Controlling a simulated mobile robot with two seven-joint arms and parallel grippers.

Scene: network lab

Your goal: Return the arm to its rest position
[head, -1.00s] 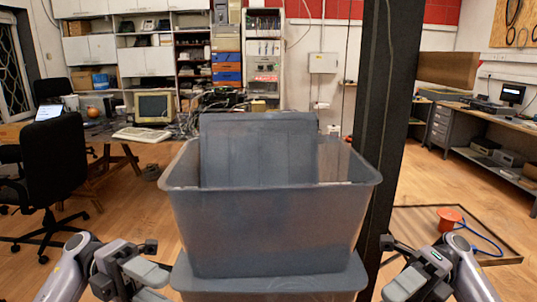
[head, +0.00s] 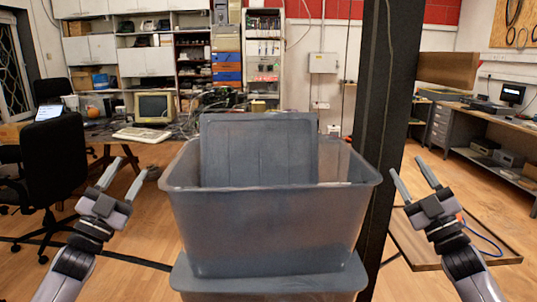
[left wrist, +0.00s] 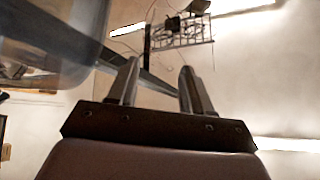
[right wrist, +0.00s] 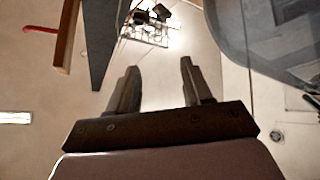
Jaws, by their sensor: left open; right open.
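In the head view my left gripper (head: 124,174) is raised to the left of the grey bin, with its two fingers pointing up and apart. It is open and empty, and its fingers also show in the left wrist view (left wrist: 156,85). My right gripper (head: 413,180) is raised to the right of the bin, open and empty. Its fingers also show in the right wrist view (right wrist: 160,85). Neither gripper touches the bin.
A grey bin (head: 270,232) stands in front of me on another grey bin (head: 268,284), with a grey panel (head: 258,150) upright in it. A dark post (head: 385,130) stands close behind, to the right. A black chair (head: 55,160) is at the left, a workbench (head: 500,122) at the right.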

